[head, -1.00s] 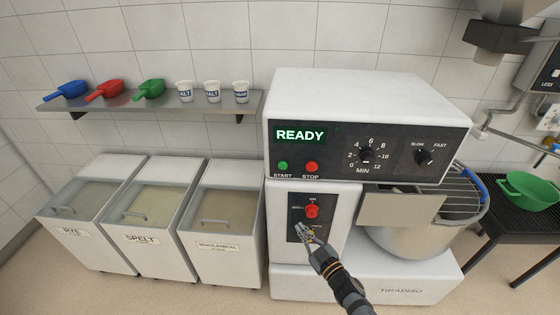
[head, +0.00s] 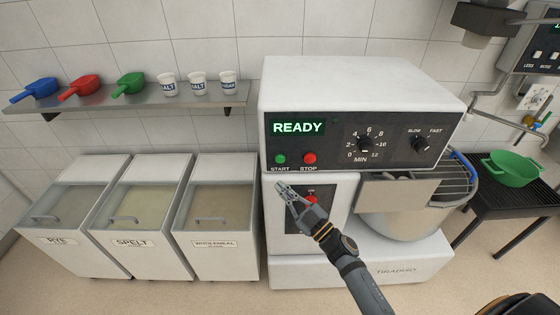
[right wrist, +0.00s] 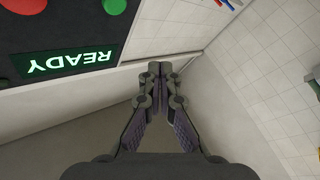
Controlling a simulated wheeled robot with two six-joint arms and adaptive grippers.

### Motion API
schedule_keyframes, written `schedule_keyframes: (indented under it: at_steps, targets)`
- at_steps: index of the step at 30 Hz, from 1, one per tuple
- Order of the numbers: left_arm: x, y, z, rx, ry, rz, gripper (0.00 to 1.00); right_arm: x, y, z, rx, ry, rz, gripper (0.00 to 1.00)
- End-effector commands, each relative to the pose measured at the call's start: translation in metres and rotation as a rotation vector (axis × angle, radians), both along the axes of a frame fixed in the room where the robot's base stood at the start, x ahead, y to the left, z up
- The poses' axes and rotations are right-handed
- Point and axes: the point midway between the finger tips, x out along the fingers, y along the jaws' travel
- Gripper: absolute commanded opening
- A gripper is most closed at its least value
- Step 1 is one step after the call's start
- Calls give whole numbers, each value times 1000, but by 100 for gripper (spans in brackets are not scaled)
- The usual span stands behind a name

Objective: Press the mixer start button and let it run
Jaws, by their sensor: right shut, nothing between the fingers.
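The white mixer (head: 365,90) stands at the centre right of the head view. Its display (head: 298,127) reads READY in green. The green START button (head: 280,159) sits below the display, left of the red STOP button (head: 310,158). My right gripper (head: 282,187) is shut and empty, in front of the lower panel and below the START button in the picture, apart from it. In the right wrist view the shut fingertips (right wrist: 160,68) point past the upside-down panel; the green button (right wrist: 114,5) is cut by the top edge. My left gripper is out of view.
The time dial (head: 364,144) and speed dial (head: 418,144) are right of the buttons. A red switch (head: 311,199) on the lower panel is partly behind my gripper. The mixing bowl (head: 405,222) has a wire guard. Flour bins (head: 135,205) and a shelf (head: 130,103) stand left.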

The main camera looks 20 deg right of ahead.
Motion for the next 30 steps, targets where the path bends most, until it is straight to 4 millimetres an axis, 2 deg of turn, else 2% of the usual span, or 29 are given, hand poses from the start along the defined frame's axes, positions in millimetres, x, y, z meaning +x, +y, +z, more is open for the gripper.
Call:
schedule_keyframes:
  at_steps: [10,15,21,30]
  targets:
    - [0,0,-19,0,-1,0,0,48,-14,-2,-1,-2,-1,0]
    - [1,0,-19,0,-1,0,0,67,-19,0,0,-1,-1,0]
    - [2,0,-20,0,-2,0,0,77,-22,0,0,0,-1,0]
    - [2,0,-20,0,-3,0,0,78,-23,0,0,0,-1,0]
